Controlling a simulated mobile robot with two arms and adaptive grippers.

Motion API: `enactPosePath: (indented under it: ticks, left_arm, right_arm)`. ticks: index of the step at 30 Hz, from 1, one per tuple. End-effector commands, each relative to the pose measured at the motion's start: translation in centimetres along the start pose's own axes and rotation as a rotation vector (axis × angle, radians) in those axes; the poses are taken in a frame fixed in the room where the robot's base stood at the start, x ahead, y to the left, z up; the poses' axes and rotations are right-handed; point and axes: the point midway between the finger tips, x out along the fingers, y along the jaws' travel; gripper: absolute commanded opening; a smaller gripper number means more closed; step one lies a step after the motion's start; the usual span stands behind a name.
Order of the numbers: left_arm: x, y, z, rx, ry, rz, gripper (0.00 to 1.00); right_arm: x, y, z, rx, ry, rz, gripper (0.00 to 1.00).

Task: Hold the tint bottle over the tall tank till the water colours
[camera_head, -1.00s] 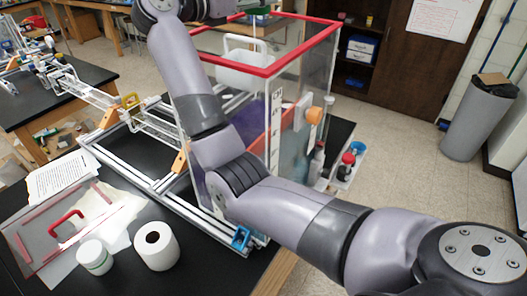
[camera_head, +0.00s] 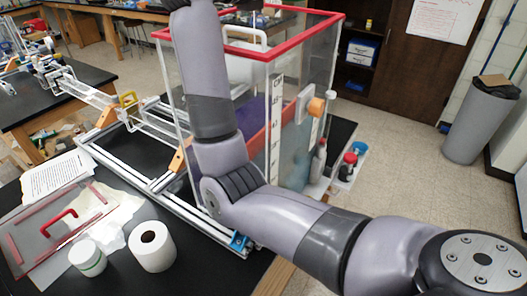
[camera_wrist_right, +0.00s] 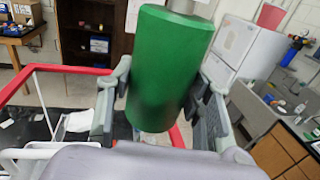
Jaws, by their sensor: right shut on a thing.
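The tall tank (camera_head: 322,32) has clear walls, a red rim and a scale strip on a corner post; it stands mid-picture in the head view. Its lower part looks bluish-purple, partly hidden by my right arm. In the right wrist view my right gripper (camera_wrist_right: 165,88) is shut on a green tint bottle (camera_wrist_right: 170,60), with a finger on either side. The red rim also shows at the left of that view (camera_wrist_right: 70,70), lower than the bottle. The bottle's mouth is not clearly seen. The gripper is outside the head view, and my left gripper is in neither view.
A white container (camera_head: 245,68) sits at the tank's top. Small bottles (camera_head: 347,165) stand at its right. A paper roll (camera_head: 152,247), a white jar (camera_head: 87,258) and a panel with a red handle (camera_head: 60,222) lie at front left. A grey bin (camera_head: 480,125) stands on the right.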

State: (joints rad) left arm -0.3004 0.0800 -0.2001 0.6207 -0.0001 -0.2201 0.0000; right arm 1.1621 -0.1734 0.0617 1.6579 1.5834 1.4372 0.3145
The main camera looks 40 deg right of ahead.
Motion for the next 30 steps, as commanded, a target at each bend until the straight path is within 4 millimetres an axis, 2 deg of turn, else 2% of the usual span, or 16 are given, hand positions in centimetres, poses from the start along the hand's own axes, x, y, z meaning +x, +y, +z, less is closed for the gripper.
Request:
enactPosePath:
  ticks: [16,30]
  left_arm:
    - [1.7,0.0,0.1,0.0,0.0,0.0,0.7]
    - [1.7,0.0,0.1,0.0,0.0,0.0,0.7]
  right_arm:
    - [1.1,-5.2,0.7,0.003,0.0,-0.001,0.14]
    - [1.2,-5.7,0.9,-0.001,-0.001,0.0,0.14]
